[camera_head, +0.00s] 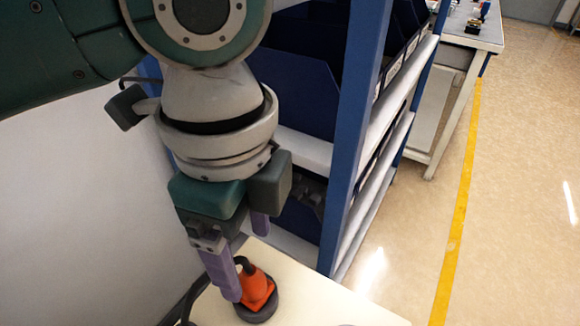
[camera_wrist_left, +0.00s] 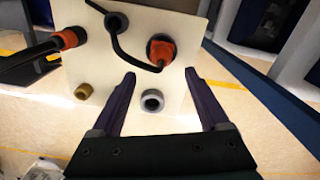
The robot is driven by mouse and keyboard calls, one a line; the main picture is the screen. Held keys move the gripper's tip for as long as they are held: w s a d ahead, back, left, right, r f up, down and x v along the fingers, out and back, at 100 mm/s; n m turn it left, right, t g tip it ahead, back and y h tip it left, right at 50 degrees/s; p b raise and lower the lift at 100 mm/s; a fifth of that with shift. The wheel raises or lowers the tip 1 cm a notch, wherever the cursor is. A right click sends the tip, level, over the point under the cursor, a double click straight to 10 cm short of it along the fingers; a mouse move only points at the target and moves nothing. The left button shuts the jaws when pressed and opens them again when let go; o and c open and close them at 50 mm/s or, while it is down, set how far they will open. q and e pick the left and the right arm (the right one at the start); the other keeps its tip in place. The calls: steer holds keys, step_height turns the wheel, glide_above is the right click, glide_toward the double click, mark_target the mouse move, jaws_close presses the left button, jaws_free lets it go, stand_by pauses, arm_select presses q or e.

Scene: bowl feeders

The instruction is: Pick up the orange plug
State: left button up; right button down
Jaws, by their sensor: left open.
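The orange plug (camera_head: 257,286) stands on a dark round base on a cream panel, low in the head view. In the left wrist view the orange plug (camera_wrist_left: 161,50) shows at the upper middle with a black cable running from it. My left gripper (camera_head: 246,266) is open, with purple fingers pointing down beside the plug. In the left wrist view the left gripper (camera_wrist_left: 159,73) has its fingers apart, with the plug beyond the tips and roughly between their lines. Nothing is held. One finger partly covers the plug in the head view. My right gripper is not in view.
The cream panel (camera_wrist_left: 107,60) also carries a grey ring (camera_wrist_left: 152,100), a brass fitting (camera_wrist_left: 83,91), a dark ring (camera_wrist_left: 116,22) and another orange-ended black connector (camera_wrist_left: 70,38). A blue shelf rack (camera_head: 352,130) stands close behind. Open floor (camera_head: 410,240) lies to the right.

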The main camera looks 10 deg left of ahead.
mark_target(250, 270)
arm_select(q)
steer(key=shift+s+f, duration=0.15)
steer(key=shift+f, duration=0.75)
steer(key=f, duration=0.1)
steer(key=f+b, duration=0.1)
steer(key=f, duration=0.3)
steer(key=shift+w, duration=0.25)
steer(key=shift+a, duration=0.1)
jaws_close()
